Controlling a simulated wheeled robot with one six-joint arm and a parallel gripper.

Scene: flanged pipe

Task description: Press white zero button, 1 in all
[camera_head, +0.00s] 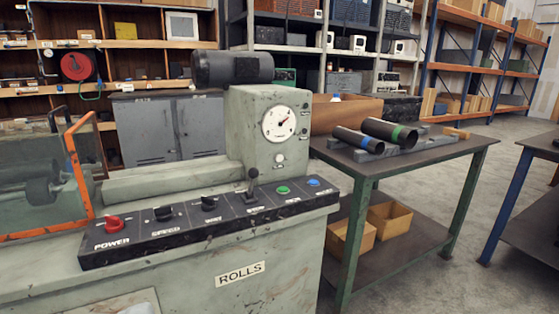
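A small round white button (279,158) sits on the front of the grey-green machine head (247,140), just below a round white dial gauge (280,123). A small label shows under the button, too small to read. Nothing covers the button. My gripper is not in view, so its distance from the button cannot be told.
A sloped black panel (150,243) in front carries a red power knob (113,222), black knobs, an upright lever (252,187), a green button (283,190) and a blue button (313,182). An orange-framed guard (84,166) stands left. A table (440,150) with pipes stands right.

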